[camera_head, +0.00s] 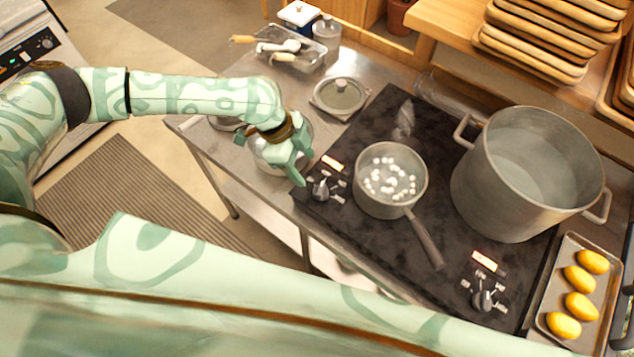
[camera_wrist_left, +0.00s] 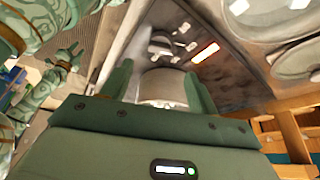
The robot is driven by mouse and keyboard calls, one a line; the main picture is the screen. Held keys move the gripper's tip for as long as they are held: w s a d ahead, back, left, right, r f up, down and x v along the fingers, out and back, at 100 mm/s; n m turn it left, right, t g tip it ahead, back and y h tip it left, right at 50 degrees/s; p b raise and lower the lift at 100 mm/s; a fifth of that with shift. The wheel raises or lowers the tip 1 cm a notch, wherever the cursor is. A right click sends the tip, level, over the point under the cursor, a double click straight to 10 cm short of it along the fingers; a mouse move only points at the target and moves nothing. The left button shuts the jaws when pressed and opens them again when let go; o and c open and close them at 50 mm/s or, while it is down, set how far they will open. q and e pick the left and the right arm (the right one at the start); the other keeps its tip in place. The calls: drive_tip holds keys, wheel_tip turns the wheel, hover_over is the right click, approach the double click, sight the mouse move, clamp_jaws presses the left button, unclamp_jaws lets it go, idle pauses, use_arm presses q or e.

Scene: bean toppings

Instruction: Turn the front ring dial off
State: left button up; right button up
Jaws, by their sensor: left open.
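My left gripper (camera_head: 297,165) is open above the left edge of the black stove, a little above and left of a dial (camera_head: 320,189) beside the small pot. In the left wrist view, its two green fingers (camera_wrist_left: 160,88) are spread, and a dial (camera_wrist_left: 160,44) with pale labels lies beyond them. A pale rounded piece shows between the fingers; I cannot tell what it is. A second dial (camera_head: 483,300) sits at the stove's lower right, near the big pot. What seems to be my right gripper (camera_wrist_left: 66,56) shows small at left in the left wrist view.
The small pot (camera_head: 372,207) holds white pieces, and its handle points down right. A big pot (camera_head: 480,195) stands at right. A tray (camera_head: 590,248) holds several yellow fruits. Lit displays (camera_head: 332,163) (camera_head: 487,261) mark the stove near each dial. A metal pot lies partly hidden under my left gripper.

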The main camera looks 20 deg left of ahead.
sight(320, 188)
use_arm(q)
drive_tip(key=b+x, duration=0.1)
drive_tip(key=x, duration=0.7)
drive_tip(key=shift+d+f, duration=0.1)
drive_tip(key=shift+f, duration=0.25)
drive_tip(key=shift+r, duration=0.1)
drive_tip(key=c, duration=1)
